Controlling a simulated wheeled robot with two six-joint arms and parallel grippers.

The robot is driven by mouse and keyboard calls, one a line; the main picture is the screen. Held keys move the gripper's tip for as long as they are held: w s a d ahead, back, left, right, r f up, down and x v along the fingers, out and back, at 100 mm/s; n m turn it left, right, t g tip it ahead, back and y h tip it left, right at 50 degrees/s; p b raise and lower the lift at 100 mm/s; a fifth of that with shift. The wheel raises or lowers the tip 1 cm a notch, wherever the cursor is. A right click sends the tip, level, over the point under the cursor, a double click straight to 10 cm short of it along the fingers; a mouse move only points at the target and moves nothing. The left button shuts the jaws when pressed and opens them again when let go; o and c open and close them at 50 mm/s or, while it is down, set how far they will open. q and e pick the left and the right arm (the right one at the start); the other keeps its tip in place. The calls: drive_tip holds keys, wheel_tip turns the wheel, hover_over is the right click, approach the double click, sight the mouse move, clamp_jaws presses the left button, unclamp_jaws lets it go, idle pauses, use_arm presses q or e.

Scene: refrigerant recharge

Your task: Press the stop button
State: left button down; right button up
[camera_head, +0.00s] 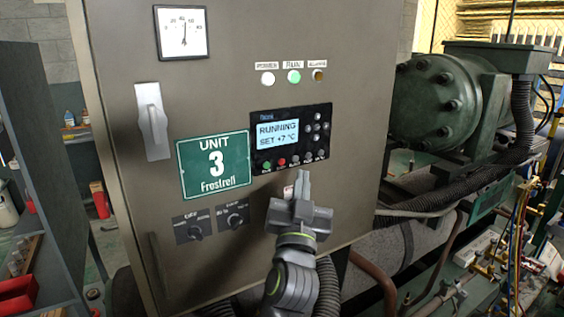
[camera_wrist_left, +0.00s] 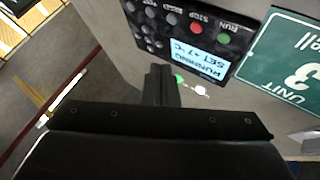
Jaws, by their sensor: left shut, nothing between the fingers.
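The red stop button (camera_head: 281,161) sits in the lower row of the black control panel (camera_head: 318,146) on the cabinet front. In the left wrist view, the stop button (camera_wrist_left: 196,32) lies beside the green run button (camera_wrist_left: 224,38), both labelled, and the picture is upside down. The panel's screen (camera_head: 277,134) reads RUNNING, SET +7 °C. My left gripper (camera_head: 302,174) is shut and empty, just below the panel and right of the stop button in the head view. Its fingers (camera_wrist_left: 161,70) look apart from the stop button. My right gripper is not in view.
A green Unit 3 sign (camera_head: 213,165) is left of the panel, with two knobs (camera_head: 194,228) below it. A lever handle (camera_head: 151,121) projects from the cabinet. A green compressor (camera_head: 433,105) and hoses stand at right. The lit RUN lamp (camera_head: 294,77) is above the panel.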

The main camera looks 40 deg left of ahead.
sight(281, 162)
use_arm(q)
drive_tip(key=a, duration=0.1)
drive_tip(key=w+a, duration=0.1)
drive_tip(key=a, duration=0.2)
drive_tip(key=shift+w+a, duration=0.2)
drive_tip(key=shift+w, duration=0.2)
idle(0.5)
idle(1.3)
drive_tip(key=shift+a, duration=0.1)
drive_tip(key=shift+w+a+b, duration=0.15)
drive_tip(key=shift+a+b, duration=0.2)
drive_tip(key=shift+w+a+r, duration=0.1)
drive_tip(key=shift+a, duration=0.15)
idle(0.7)
drive_tip(key=shift+d, duration=0.1)
drive_tip(key=shift+s+d, duration=0.3)
drive_tip(key=shift+d, duration=0.3)
